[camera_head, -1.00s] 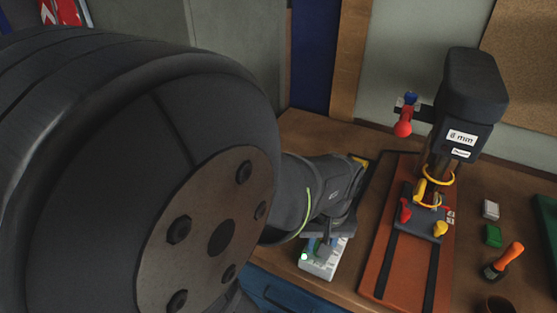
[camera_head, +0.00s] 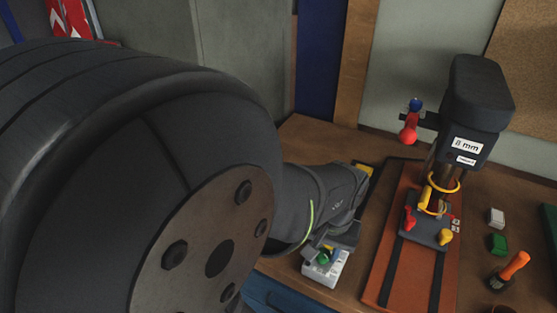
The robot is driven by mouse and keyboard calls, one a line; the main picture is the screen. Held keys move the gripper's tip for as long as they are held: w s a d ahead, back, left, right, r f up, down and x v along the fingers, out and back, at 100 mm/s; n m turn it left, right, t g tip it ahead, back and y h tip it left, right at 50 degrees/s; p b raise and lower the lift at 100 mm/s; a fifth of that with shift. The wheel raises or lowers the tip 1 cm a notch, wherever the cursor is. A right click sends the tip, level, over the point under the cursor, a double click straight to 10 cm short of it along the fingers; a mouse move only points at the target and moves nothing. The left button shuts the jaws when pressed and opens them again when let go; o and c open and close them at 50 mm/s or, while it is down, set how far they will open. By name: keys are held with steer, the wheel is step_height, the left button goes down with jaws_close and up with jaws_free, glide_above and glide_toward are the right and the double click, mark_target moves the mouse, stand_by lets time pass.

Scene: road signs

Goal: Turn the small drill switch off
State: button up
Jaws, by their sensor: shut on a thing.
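A small light-grey switch box (camera_head: 322,275) sits near the front edge of the bench, left of the drill press (camera_head: 478,95). A green part (camera_head: 323,257) and a blue part show on its top. My gripper (camera_head: 332,252) is down at the top of the box, shut on the switch there. The fingertips are small and partly hidden by my own wrist, so the exact grip and the switch's position cannot be made out. The drill press has a black head with an "8 mm" label and stands on an orange-brown base.
A red knob (camera_head: 408,134) sticks out from the drill's left. Red and yellow clamp knobs sit on its table. A white block (camera_head: 495,217), a green block (camera_head: 498,243) and an orange-handled tool (camera_head: 515,265) stand to the right. My arm covers the left half.

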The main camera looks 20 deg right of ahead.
mark_target(327, 255)
steer(key=o, duration=1)
steer(key=shift+c, duration=0.2)
steer(key=shift+r, duration=0.1)
step_height(327, 255, up, 17)
steer(key=shift+s+d+r, duration=0.15)
steer(key=shift+s+d, duration=0.1)
steer(key=shift+d, duration=0.05)
steer(key=f, duration=1.7)
steer(key=shift+w+a+f, duration=0.25)
steer(key=shift+a+f, duration=0.05)
steer(key=shift+r, duration=0.2)
